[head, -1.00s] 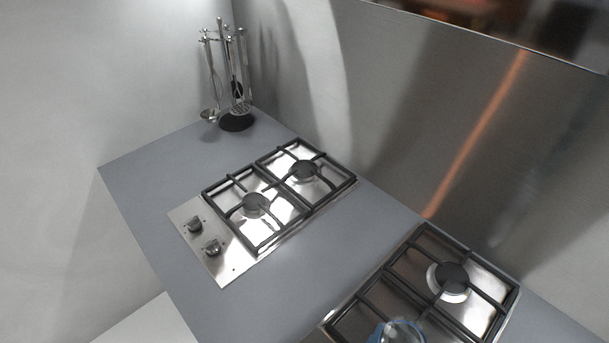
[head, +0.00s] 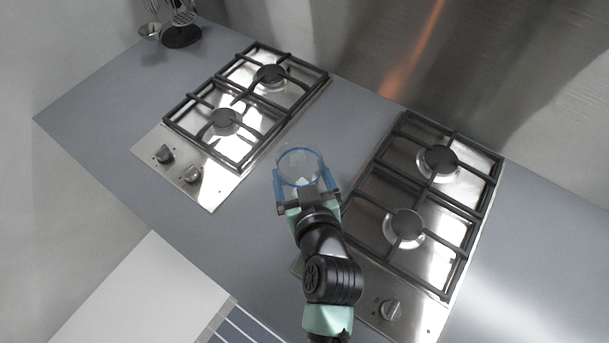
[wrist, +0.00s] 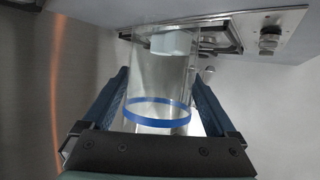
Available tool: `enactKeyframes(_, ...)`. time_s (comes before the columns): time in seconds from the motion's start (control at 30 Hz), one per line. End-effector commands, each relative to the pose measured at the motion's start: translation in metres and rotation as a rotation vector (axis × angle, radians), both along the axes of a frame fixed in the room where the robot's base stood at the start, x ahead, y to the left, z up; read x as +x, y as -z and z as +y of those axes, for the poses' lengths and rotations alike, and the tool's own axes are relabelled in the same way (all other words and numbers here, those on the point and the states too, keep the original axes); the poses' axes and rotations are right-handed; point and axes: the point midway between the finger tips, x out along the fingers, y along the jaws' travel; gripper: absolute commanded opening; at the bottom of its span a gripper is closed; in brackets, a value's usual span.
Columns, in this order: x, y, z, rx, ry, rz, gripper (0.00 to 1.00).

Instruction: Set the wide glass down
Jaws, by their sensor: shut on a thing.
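The wide glass (head: 299,163) is clear with a blue rim or band. My gripper (head: 307,187) is shut on it, with one blue finger on each side. In the head view the glass shows over the strip of grey counter (head: 262,197) between the two hobs; I cannot tell whether its base touches the counter. In the wrist view the glass (wrist: 158,85) stands between the fingers of my gripper (wrist: 158,100), with a blue ring around it near the palm.
The left hob (head: 190,187) and the right hob (head: 374,243), both with black grates, flank the glass closely. Utensils hang on a stand (head: 181,36) at the back left. A metal backsplash (head: 480,60) closes the rear. The counter's front edge is at lower left.

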Motion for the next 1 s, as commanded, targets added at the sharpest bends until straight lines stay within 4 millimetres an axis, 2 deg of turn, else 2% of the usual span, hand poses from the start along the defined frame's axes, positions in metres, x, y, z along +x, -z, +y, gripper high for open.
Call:
enactKeyframes(0.03, 0.013, 0.0, 0.004, 0.0, -0.027, -0.011, 0.23)
enactKeyframes(0.2, 0.037, -0.013, 0.015, 0.015, -0.086, -0.007, 0.23)
enactKeyframes(0.4, 0.048, -0.019, 0.022, 0.026, -0.116, -0.002, 0.23)
enactKeyframes(0.7, 0.048, 0.03, 0.022, 0.028, -0.117, 0.001, 0.23)
enactKeyframes(0.9, 0.049, 0.041, 0.022, 0.026, -0.118, -0.002, 0.23)
enactKeyframes(1.0, 0.048, 0.053, 0.022, 0.029, -0.117, 0.001, 0.23)
